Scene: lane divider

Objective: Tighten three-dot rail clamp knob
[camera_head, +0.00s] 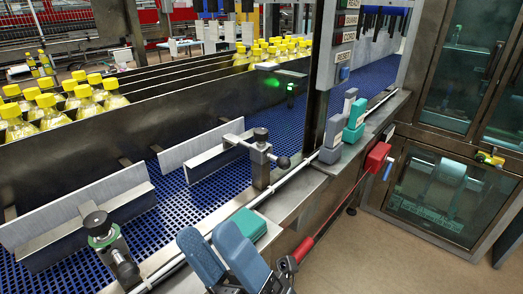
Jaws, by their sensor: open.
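Two rail clamps stand along the near side of the blue conveyor. The near-left clamp (112,245) has a black top knob (95,219), a green ring under it, and a dark side knob at lower right. The farther clamp (260,160) has a black top knob (261,134) and a dark side knob (283,162). Dot marks are too small to make out on either, so I cannot tell which is the three-dot one. My gripper (207,232) is at the bottom centre with its blue fingers apart and nothing visible between them. It is to the right of the near clamp and below the farther one.
Pale guide plates (85,210) stand on the blue belt (235,180). A thin rail runs along the near edge. Grey and teal sensor blocks (355,120), a dark post and a red box (376,157) stand at right. Yellow-capped bottles (85,97) fill the lanes behind.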

